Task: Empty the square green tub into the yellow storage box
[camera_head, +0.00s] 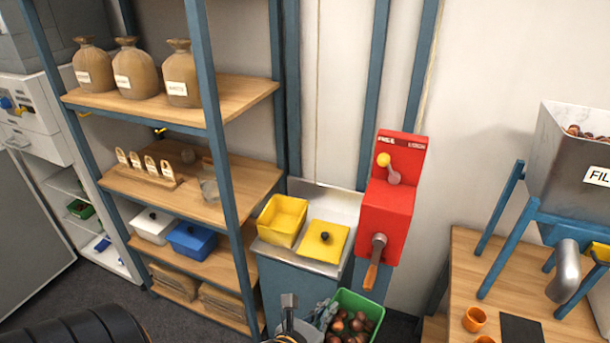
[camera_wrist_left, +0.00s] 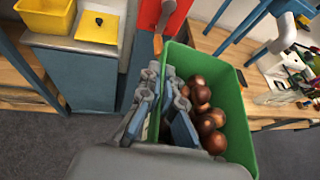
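The square green tub (camera_head: 372,301) is at the bottom of the head view and holds several brown chestnuts. It also fills the middle of the left wrist view (camera_wrist_left: 240,125). My left gripper (camera_head: 305,318) is at its left wall. In the left wrist view the fingers (camera_wrist_left: 165,100) are close together on either side of that wall, pinching it. Whether the tub's base is supported is hidden. The yellow storage box (camera_head: 271,232) stands open on the steel-topped counter, up and left of the tub. Its inside looks empty. My right gripper is not in view.
A yellow lid (camera_head: 322,242) with a black knob lies beside the box. A red machine (camera_head: 388,208) with a crank handle stands right of the counter. A blue shelf post (camera_head: 235,190) rises left of the box. A wooden table (camera_head: 460,275) is at the right.

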